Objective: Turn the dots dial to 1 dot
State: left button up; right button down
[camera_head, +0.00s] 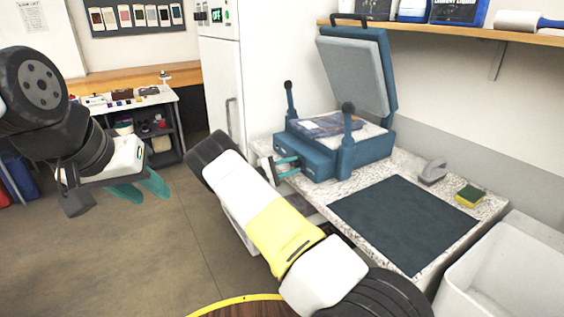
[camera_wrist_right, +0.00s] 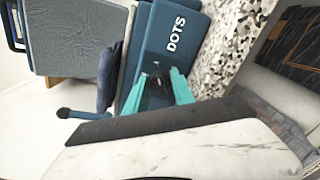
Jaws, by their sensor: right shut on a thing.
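The blue press (camera_head: 318,165) stands on the speckled counter with its padded lid (camera_head: 355,68) raised and folded fabric (camera_head: 330,124) on its bed. In the right wrist view, white DOTS lettering (camera_wrist_right: 175,34) marks its blue front panel. The dark dots dial (camera_wrist_right: 157,86) sits below that lettering. My right gripper (camera_head: 290,166) is at the press front, its teal fingers shut on the dial; it also shows in the right wrist view (camera_wrist_right: 160,76). The dial's setting cannot be read. My left gripper (camera_head: 141,189) hangs over the floor at left, its teal fingers apart and empty.
A dark mat (camera_head: 404,221), a grey-handled tool (camera_head: 433,172) and a sponge (camera_head: 468,195) lie on the counter. A white basin (camera_head: 500,270) is at right. Open floor (camera_head: 150,245) lies at left.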

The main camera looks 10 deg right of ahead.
dwell(0.4)
jog(key=c, duration=1.1)
grip_release()
jog(key=v, duration=0.8)
